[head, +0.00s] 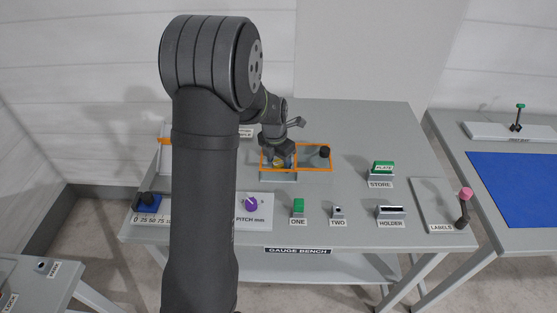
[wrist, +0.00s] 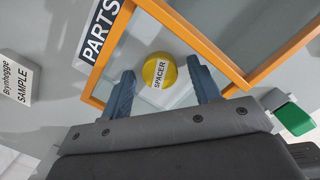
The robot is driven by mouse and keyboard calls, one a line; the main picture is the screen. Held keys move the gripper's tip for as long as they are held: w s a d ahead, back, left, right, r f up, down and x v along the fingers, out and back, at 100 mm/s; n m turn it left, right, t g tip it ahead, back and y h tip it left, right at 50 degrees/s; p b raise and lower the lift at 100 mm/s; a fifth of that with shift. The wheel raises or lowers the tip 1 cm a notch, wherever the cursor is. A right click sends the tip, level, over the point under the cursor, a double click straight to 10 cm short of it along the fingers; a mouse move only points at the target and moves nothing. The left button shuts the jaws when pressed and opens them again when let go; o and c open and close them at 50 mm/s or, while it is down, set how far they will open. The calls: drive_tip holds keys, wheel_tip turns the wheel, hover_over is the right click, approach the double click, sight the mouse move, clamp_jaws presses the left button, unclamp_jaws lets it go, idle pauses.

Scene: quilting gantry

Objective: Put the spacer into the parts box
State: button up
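The spacer (wrist: 160,72) is a round yellow disc with a white SPACER label. It lies inside the orange-rimmed parts box (wrist: 98,86), on the pale floor of one compartment. In the wrist view my gripper (wrist: 162,66) has its two blue fingers spread on either side of the spacer, with a visible gap on both sides. In the head view my gripper (head: 279,158) is down at the left compartment of the parts box (head: 318,169).
A dark round part (head: 325,152) sits in the box's right compartment. A green STORE piece (head: 382,168) stands to the right. Along the front are a purple knob (head: 251,204), a green block (head: 298,205) and a black-slotted holder (head: 391,211). The bench behind the box is clear.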

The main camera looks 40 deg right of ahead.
sight(280, 162)
wheel_tip(280, 162, up, 12)
drive_tip(key=a, duration=0.1)
drive_tip(key=shift+a, duration=0.25)
idle(0.4)
drive_tip(key=shift+r, duration=0.1)
drive_tip(key=f, duration=0.4)
drive_tip(key=d+f, duration=0.1)
drive_tip(key=f, duration=0.7)
drive_tip(key=shift+d, duration=0.2)
drive_tip(key=shift+d+r, duration=0.15)
drive_tip(key=shift+r, duration=1.8)
